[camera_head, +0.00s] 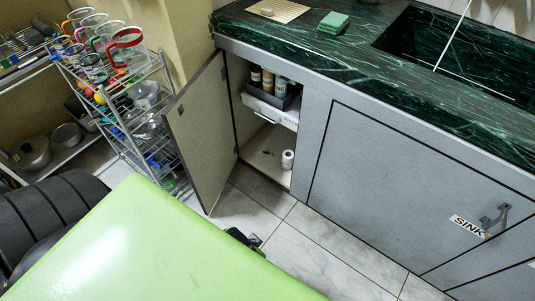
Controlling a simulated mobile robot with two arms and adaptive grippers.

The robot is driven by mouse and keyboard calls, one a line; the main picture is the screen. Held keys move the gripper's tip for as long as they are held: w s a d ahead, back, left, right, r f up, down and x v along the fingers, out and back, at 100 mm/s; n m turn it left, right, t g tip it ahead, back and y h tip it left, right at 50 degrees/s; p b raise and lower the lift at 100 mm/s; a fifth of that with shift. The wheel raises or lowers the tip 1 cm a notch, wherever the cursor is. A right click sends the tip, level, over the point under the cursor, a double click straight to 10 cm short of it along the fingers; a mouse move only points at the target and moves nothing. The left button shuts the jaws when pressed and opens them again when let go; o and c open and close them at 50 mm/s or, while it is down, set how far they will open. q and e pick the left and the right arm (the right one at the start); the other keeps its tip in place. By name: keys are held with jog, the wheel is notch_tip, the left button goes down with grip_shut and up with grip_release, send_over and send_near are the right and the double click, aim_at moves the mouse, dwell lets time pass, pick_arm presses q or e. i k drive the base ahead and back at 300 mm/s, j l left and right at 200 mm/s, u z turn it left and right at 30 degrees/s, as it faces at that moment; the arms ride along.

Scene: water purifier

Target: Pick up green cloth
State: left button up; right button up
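The green cloth (333,22) is a small folded stack lying flat on the dark green marble counter (300,45), just left of the sink basin. Nothing touches it from above. Neither of my grippers can be made out in the head view, so I cannot see their state or where they are relative to the cloth.
A beige ribbed mat (277,10) lies left of the cloth. The sink basin (465,60) is sunk into the counter at right. A cabinet door (200,135) stands open below. A metal rack (125,125) with several mugs stands at left. Tiled floor (320,245) is clear in front.

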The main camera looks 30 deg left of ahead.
aim_at(333, 22)
jog(key=i+j, duration=0.3)
jog(key=j, duration=0.15)
jog(key=i+j+z, duration=0.1)
jog(key=i+j, duration=0.45)
jog(key=j, duration=0.35)
jog(key=i+l+z, duration=0.05)
